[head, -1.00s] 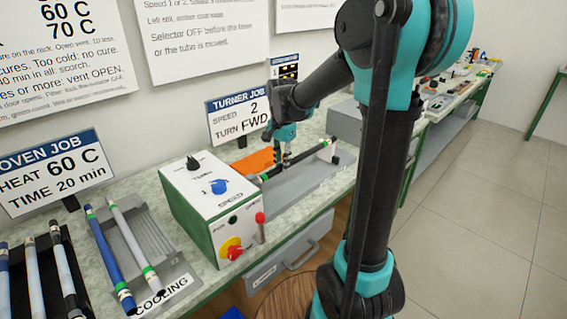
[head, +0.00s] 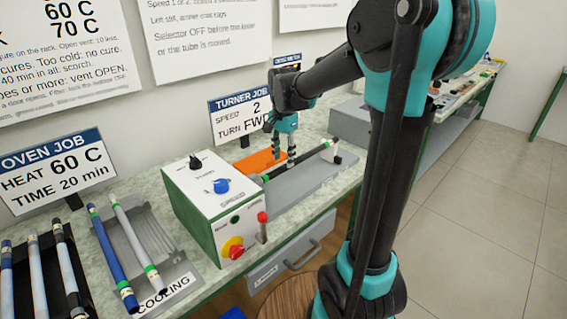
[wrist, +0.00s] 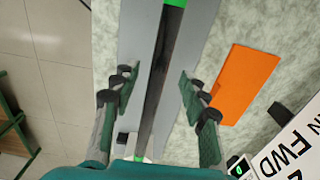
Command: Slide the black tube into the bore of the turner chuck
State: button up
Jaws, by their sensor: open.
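The black tube (head: 310,155) lies along the grey bed beside the turner box (head: 214,190), with a green band near its far right end. Its near left end meets the box's right side; the chuck and its bore are hidden, so I cannot tell whether the tube is inside the bore. My gripper (head: 283,156) is over the tube, pointing down. In the wrist view the tube (wrist: 163,75) runs between the two spread fingers of my gripper (wrist: 157,92), with a gap on both sides. The gripper is open and holds nothing.
An orange plate (head: 258,160) lies behind the bed. A cooling rack (head: 150,243) with a blue and a grey tube stands left of the turner box. A red-topped lever (head: 262,218) is at the box's front. The turner job sign (head: 240,112) stands behind.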

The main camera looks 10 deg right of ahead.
notch_tip(320, 180, up, 9)
dwell(0.3)
jog(key=s+d+f+n+t, duration=0.2)
jog(key=s+d+f+n, duration=0.2)
jog(key=s+f, duration=0.5)
jog(key=s+d+f+n+t, duration=0.2)
jog(key=s+d+f+n, duration=0.2)
jog(key=s+f, duration=0.5)
notch_tip(320, 180, down, 4)
jog(key=n, duration=0.2)
jog(key=shift+s+d+r+n, duration=0.25)
jog(key=shift+s+d+n, duration=0.1)
jog(key=shift+n, duration=0.05)
jog(key=shift+c, duration=0.2)
